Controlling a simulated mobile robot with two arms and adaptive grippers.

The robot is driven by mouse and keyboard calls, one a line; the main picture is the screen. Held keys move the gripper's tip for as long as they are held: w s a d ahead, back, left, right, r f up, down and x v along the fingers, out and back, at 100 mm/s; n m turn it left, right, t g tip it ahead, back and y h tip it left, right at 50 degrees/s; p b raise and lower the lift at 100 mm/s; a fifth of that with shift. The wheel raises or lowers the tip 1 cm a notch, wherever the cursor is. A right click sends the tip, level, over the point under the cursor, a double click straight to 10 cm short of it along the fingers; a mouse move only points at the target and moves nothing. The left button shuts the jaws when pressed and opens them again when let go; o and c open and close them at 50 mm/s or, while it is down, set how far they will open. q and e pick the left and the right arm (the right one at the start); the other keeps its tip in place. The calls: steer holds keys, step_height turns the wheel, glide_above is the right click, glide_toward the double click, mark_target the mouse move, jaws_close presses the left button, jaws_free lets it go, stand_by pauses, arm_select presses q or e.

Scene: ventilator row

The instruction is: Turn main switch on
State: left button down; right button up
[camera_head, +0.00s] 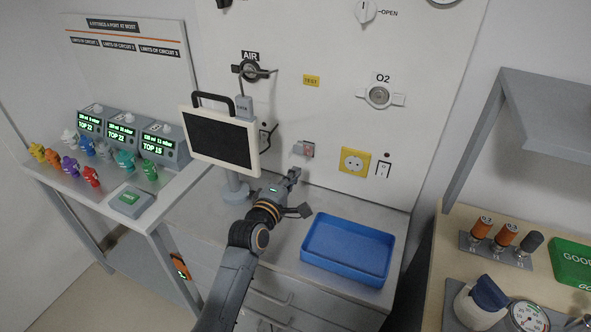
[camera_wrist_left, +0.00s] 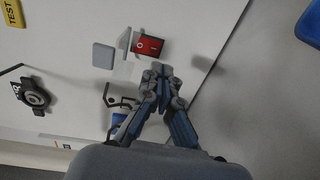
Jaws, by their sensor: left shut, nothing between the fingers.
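The red main switch (camera_wrist_left: 150,46) sits on the white wall panel, with O and I marks on its rocker. I cannot tell which side is pressed in. A pale grey flap (camera_wrist_left: 103,55) stands out beside it, swung clear of the rocker. In the head view the switch (camera_head: 308,150) is small, at the lower middle of the panel. My left gripper (camera_head: 293,176) is shut and empty, just below the switch. In the left wrist view its fingertips (camera_wrist_left: 161,70) are close under the red rocker; contact cannot be told. My right gripper is not in view.
A monitor (camera_head: 219,138) on a stand is left of my gripper. A blue tray (camera_head: 347,247) lies on the worktop to the right.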

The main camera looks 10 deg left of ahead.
arm_select(q)
steer(key=s, duration=0.1)
steer(key=s+f, duration=0.1)
steer(key=s, duration=0.1)
steer(key=shift+a+f, duration=0.2)
steer(key=shift+f, duration=0.1)
steer(key=b+v, duration=0.1)
steer(key=v, duration=0.2)
steer(key=shift+s+a, duration=0.15)
steer(key=shift+s, duration=0.4)
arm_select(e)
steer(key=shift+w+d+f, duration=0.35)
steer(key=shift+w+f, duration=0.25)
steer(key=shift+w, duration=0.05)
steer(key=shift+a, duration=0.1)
